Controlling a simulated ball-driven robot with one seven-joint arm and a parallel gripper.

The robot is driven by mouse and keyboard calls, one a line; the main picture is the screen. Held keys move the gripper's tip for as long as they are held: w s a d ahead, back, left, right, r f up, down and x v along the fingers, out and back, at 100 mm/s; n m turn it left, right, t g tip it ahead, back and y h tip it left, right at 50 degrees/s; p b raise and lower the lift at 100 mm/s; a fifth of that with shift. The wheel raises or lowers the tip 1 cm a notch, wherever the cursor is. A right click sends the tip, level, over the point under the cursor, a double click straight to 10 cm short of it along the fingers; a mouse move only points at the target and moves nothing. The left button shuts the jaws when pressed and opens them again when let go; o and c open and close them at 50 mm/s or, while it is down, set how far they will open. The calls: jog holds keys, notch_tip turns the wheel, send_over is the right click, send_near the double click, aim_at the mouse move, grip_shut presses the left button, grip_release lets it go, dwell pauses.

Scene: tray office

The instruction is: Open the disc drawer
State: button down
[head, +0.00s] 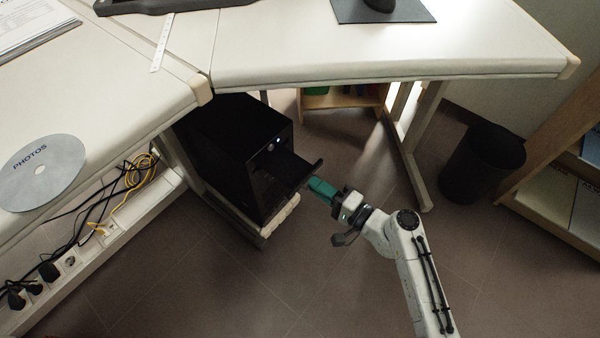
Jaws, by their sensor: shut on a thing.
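The black computer tower (235,150) stands under the desks on a low pale base. Its disc drawer (290,168) sticks out from the front face, dark and flat, with a raised front edge. My gripper (311,182), with teal fingers, is at the outer end of the drawer and shut on its front edge. The fingertips are small and dark here, so the exact grip is hard to see. A small light shows on the tower's front above the drawer. A silver disc (41,172) marked PHOTOS lies on the left desk, apart from my gripper.
The desk edge (390,80) hangs above and behind the tower. A desk leg (405,165) and a black bin (482,163) stand to the right. Cables and a socket strip (70,262) run along the left. The floor before the tower is clear.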

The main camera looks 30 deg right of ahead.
jog(key=shift+s+d+f, duration=0.1)
jog(key=shift+s+d, duration=0.15)
jog(key=shift+s, duration=0.35)
jog(key=c, duration=1.2)
grip_release()
jog(key=shift+c, duration=0.2)
jog(key=p+v, duration=0.2)
jog(key=v, duration=0.8)
jog(key=shift+s, duration=0.4)
